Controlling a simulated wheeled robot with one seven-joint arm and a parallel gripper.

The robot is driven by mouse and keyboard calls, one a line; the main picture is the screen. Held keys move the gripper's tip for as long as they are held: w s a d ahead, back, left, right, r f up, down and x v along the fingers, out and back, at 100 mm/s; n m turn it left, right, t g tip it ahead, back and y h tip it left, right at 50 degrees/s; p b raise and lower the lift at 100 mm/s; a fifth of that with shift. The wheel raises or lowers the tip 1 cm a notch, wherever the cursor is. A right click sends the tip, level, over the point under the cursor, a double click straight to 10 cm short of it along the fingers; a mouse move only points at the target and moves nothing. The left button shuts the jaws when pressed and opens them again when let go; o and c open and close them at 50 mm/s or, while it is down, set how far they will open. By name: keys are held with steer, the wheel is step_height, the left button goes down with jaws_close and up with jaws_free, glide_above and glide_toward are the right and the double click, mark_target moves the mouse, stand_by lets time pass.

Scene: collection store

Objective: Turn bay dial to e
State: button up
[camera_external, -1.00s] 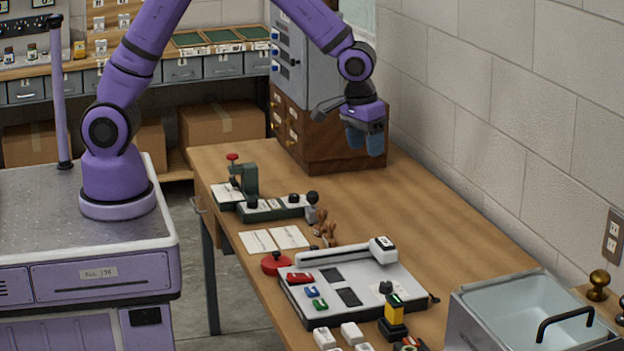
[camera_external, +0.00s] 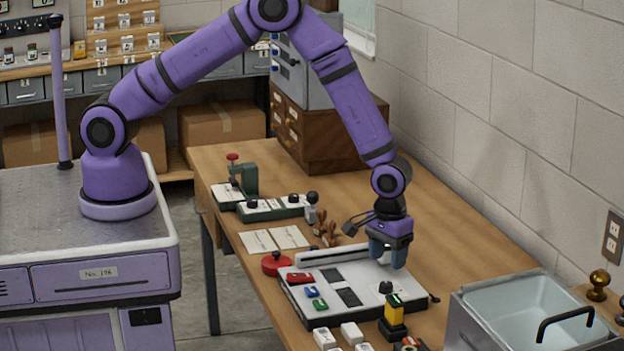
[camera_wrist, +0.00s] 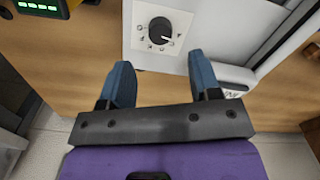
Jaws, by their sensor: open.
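The bay dial (camera_wrist: 160,29) is a black round knob on a white plate (camera_wrist: 143,45) with small letters around it. Its white pointer mark faces right and slightly down; the letters are too small to read surely. In the outside view the dial (camera_external: 385,287) sits at the right part of a pale panel device (camera_external: 325,310). My gripper (camera_external: 388,262) hangs fingers down over the panel's back right part. In the wrist view my gripper (camera_wrist: 160,78) is open, its two blue fingers apart and empty. The dial lies beyond the fingertips, between their lines, untouched.
A yellow and black unit (camera_external: 394,316) with a green display stands close in front of the dial. A grey open-topped basin (camera_external: 520,315) is at the right. A red round knob (camera_external: 276,263) is at the panel's left. The table's back right is clear.

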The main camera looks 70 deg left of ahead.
mark_target(386, 284)
step_height(386, 284, down, 7)
steer(key=shift+r, duration=0.15)
steer(key=shift+c, duration=0.4)
steer(key=c, duration=0.8)
steer(key=shift+c, duration=0.2)
